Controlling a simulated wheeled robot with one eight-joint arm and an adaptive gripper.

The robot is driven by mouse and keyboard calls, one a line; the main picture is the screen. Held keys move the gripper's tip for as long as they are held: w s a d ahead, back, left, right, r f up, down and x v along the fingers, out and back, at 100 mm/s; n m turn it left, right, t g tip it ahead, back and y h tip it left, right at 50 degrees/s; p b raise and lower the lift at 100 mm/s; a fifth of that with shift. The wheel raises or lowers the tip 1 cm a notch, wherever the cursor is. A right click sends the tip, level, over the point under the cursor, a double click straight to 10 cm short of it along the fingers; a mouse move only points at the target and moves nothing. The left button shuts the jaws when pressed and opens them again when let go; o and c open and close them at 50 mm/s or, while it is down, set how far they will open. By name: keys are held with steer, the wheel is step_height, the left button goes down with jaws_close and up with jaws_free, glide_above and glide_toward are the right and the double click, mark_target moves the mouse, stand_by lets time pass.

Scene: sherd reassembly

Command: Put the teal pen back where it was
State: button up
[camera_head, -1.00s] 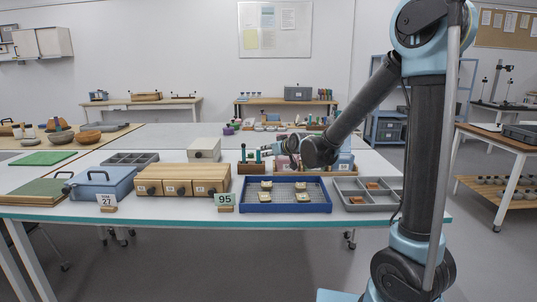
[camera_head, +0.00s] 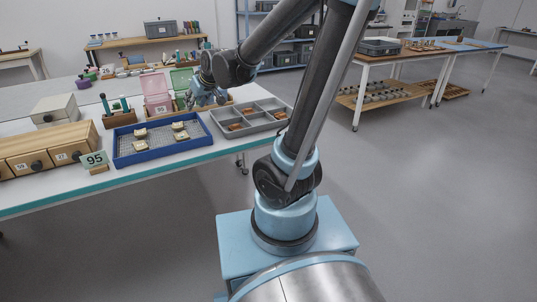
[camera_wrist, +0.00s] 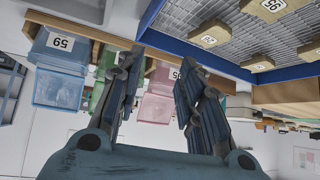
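Dark green and teal pens stand upright in a small wooden holder (camera_head: 121,119) behind the left end of the blue tray. I cannot tell which of them is the task's teal pen. My gripper (camera_head: 207,98) is behind the right end of the blue tray, in front of the pink and green bins and well right of the pen holder. In the wrist view my gripper (camera_wrist: 162,58) has its two fingers apart, with no pen visible between them.
The blue tray (camera_head: 119,162) holds several pale labelled sherds. A grey compartment tray (camera_head: 239,137) with brown pieces lies to its right. A pink bin (camera_head: 157,92) and a green bin (camera_head: 181,80) stand behind. A wooden drawer unit (camera_head: 40,150) and sign 95 (camera_head: 94,160) are left.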

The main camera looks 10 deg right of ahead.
steer(key=s+d+f+h, duration=0.1)
steer(key=s+d, duration=0.2)
steer(key=d, duration=0.1)
steer(key=s+d+f+m+g, duration=0.1)
steer(key=s+d, duration=0.3)
steer(key=s+d+f+m+g+h, duration=0.1)
steer(key=s+d+f, duration=0.1)
steer(key=s+d, duration=0.2)
steer(key=shift+s+d+f+h, duration=0.1)
steer(key=shift+s+d+h, duration=0.15)
steer(key=shift+d, duration=0.35)
steer(key=s+d+f+m+g+h, duration=0.1)
steer(key=s+d+f, duration=0.2)
steer(key=s, duration=0.4)
steer(key=s+d+f+m+g+h, duration=0.1)
steer(key=s+d+f+m+g, duration=0.1)
steer(key=s+d, duration=0.3)
steer(key=s+f, duration=0.1)
steer(key=s, duration=0.2)
steer(key=shift+d+g, duration=0.3)
steer(key=shift+d, duration=0.05)
steer(key=shift+f, duration=0.1)
